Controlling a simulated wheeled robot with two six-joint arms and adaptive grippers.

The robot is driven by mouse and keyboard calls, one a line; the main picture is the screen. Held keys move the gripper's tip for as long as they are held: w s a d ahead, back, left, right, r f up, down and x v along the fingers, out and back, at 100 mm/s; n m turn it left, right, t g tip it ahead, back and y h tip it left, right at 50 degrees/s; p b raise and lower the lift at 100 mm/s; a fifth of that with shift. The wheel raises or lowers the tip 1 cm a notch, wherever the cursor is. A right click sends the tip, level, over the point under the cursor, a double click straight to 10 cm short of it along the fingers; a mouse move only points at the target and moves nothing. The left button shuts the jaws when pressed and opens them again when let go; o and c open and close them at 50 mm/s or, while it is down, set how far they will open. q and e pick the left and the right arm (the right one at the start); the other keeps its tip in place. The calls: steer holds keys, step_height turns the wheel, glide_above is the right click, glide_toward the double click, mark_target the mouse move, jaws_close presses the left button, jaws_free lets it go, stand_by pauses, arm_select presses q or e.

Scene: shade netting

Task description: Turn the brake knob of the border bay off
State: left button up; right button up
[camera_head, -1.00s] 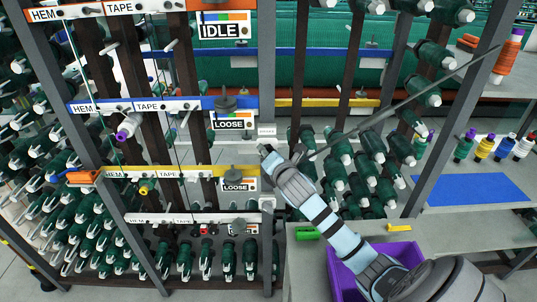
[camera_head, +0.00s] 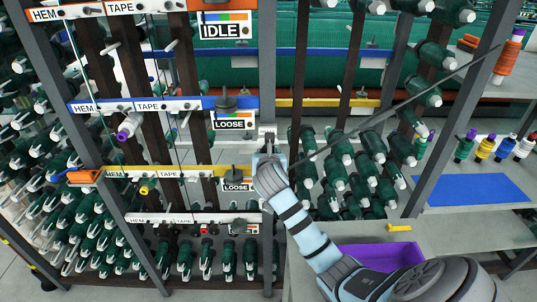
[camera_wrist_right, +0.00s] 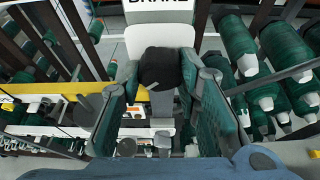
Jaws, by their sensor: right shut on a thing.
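The brake knob (camera_wrist_right: 160,68) is a dark round knob in the right wrist view, below a white plate (camera_wrist_right: 160,15) with partly cut-off lettering. My right gripper (camera_wrist_right: 163,82) is shut on the knob, with one green-padded finger on each side. In the head view my right gripper (camera_head: 267,152) is at the grey post right of the rack and hides most of the knob. The bay has blue, yellow and white rails with HEM and TAPE labels. An IDLE sign (camera_head: 222,28) hangs at the top, with LOOSE signs (camera_head: 229,124) below. My left gripper is not in view.
Green spools on pegs fill the rack sides. A bench to the right holds a purple bin (camera_head: 388,254), a yellow piece (camera_head: 399,228), a blue mat (camera_head: 470,188) and coloured cones. A dark slanting bar (camera_head: 385,110) crosses above my right arm.

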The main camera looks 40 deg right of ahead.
steer(key=shift+f, duration=0.1)
stand_by(0.3)
steer(key=o, duration=1.1)
steer(key=v, duration=1.2)
steer(key=shift+a, duration=0.1)
